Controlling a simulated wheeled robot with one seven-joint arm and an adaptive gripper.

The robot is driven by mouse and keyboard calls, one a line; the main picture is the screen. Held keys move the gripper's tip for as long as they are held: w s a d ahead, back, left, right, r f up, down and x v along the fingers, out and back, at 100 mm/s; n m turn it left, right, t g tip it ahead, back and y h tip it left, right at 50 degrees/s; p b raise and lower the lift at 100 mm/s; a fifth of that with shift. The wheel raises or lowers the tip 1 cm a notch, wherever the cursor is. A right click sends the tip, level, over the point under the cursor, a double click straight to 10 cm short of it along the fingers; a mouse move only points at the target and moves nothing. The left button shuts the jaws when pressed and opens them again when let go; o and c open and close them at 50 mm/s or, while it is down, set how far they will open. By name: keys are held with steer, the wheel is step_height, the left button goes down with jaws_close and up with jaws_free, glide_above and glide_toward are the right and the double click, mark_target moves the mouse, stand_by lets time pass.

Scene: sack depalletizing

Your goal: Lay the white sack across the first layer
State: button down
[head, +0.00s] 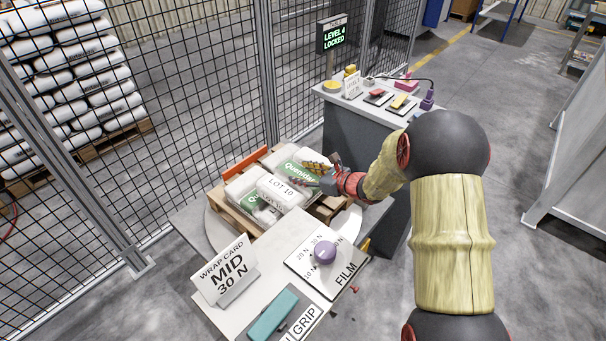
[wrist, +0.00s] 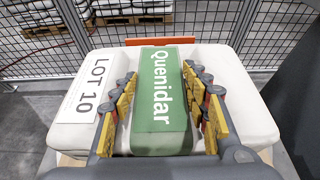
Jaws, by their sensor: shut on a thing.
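The white sack (head: 290,164) has a green "Quenidar" band and lies over the other sacks on the small pallet. In the wrist view its green band (wrist: 160,95) runs between the two rows of yellow-padded fingers. My gripper (head: 318,170) is shut on this sack from above, fingers on both sides of the band. The first layer is mostly hidden beneath. The wooden pallet (head: 238,220) shows at the edges.
An orange stop (head: 246,161) stands behind the pallet. The front table holds a MID 30 N wrap card (head: 224,272), a purple FILM knob (head: 325,252) and a teal GRIP tool (head: 272,315). A mesh fence (head: 200,90) stands behind. A grey cabinet (head: 350,130) stands behind right.

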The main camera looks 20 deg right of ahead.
steer(key=shift+w+f+b, duration=0.1)
steer(key=shift+f+b, duration=0.35)
steer(key=c, duration=1.3)
jaws_free()
steer(key=o, duration=0.4)
steer(key=shift+s+f, duration=0.2)
steer(key=v, duration=1.2)
steer(key=shift+w+r, duration=0.1)
